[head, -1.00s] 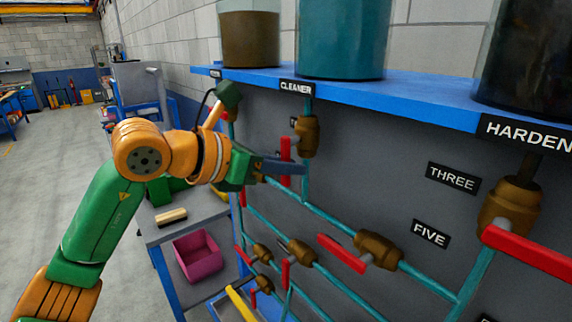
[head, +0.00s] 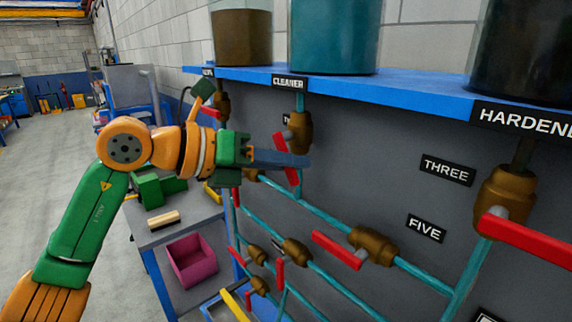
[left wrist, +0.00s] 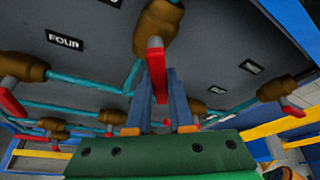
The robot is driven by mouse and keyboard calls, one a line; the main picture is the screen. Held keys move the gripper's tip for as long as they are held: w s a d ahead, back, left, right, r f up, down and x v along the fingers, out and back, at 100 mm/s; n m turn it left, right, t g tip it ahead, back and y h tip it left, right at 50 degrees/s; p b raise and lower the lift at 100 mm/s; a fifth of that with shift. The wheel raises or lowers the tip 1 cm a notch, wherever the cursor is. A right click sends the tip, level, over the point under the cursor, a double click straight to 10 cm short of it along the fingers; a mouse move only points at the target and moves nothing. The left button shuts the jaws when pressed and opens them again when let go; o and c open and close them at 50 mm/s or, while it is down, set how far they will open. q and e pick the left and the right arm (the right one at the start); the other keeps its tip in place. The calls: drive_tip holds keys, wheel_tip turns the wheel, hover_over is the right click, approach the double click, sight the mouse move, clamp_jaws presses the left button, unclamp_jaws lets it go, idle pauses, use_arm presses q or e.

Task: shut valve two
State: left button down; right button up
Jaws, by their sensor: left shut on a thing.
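The valve below the CLEANER sign (head: 290,83) has a brass body (head: 301,130) and a red lever (head: 292,176). A small label beside it is mostly hidden, so its number cannot be read. My left gripper (head: 300,161) is at this lever, its blue-grey fingers across it. In the left wrist view the red lever (left wrist: 158,75) hangs from the brass body (left wrist: 158,28) and lies between the two fingers (left wrist: 165,95), which are shut on it. The lever hangs down, slightly tilted in the head view. My right gripper is not in view.
Valve three (head: 503,200) is at the right, and valve five (head: 371,245) lower down; both have red levers. Several more valves sit low on the teal pipes. A blue shelf (head: 400,95) with tanks runs above. A pink bin (head: 192,260) stands on a bench at left.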

use_arm(q)
drive_tip(key=shift+s+r, duration=0.1)
drive_tip(key=shift+r, duration=0.1)
idle(0.3)
drive_tip(key=c, duration=0.9)
unclamp_jaws()
drive_tip(key=shift+o, duration=0.5)
drive_tip(key=shift+a+f, duration=0.1)
